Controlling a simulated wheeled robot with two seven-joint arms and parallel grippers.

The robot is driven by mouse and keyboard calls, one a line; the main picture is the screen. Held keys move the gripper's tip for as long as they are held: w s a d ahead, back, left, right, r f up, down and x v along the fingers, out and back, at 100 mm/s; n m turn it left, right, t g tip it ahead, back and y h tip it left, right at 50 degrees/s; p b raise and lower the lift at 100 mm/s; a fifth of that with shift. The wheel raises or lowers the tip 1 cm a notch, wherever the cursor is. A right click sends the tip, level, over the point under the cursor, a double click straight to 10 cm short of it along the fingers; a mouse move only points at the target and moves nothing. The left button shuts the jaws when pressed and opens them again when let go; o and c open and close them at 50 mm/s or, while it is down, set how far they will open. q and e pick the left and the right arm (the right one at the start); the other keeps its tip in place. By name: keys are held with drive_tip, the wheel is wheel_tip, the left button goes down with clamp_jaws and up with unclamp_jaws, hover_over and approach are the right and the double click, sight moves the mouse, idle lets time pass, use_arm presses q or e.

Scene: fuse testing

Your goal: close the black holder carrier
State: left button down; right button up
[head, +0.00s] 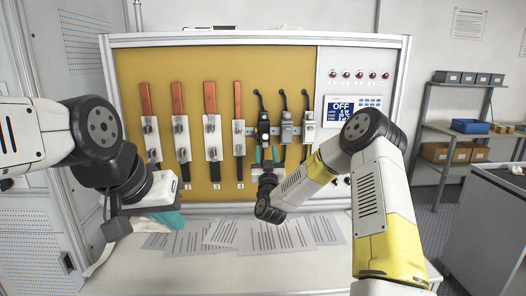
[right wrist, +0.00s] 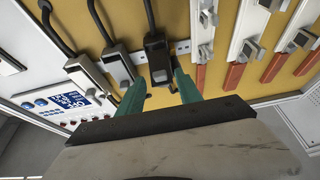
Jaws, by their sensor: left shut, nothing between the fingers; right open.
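The black holder (head: 263,130) hangs on the yellow board below a black cable, leftmost of the three cabled holders. In the right wrist view the black holder (right wrist: 156,52) is at the upper middle, its lower part toward me. I cannot tell how far its carrier is swung out. My right gripper (head: 266,157) is just below the holder in the head view. Its green fingers (right wrist: 158,92) are apart, one to each side of the holder's lower end, with nothing gripped. My left gripper (head: 170,221) is shut and empty, low at the left above the table.
Two grey holders (head: 286,131) (head: 308,130) hang close to the right of the black one. Several copper bars with white mounts (head: 211,135) are to its left. A control panel (head: 352,109) is at the right. Paper sheets (head: 285,235) lie on the table (head: 225,276).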

sight(265, 137)
drive_tip(key=shift+w+r, duration=0.3)
drive_tip(key=shift+w, duration=0.35)
clamp_jaws()
drive_tip(key=r+g, duration=0.1)
drive_tip(key=g, duration=0.1)
drive_tip(key=r+g, duration=0.1)
drive_tip(key=r, duration=0.1)
drive_tip(key=shift+w+r+g, duration=0.15)
drive_tip(key=shift+w+g, duration=0.05)
drive_tip(key=shift+g, duration=0.2)
drive_tip(key=shift+w+r+g, duration=0.2)
drive_tip(key=shift+r+g, duration=0.15)
drive_tip(key=shift+g, duration=0.55)
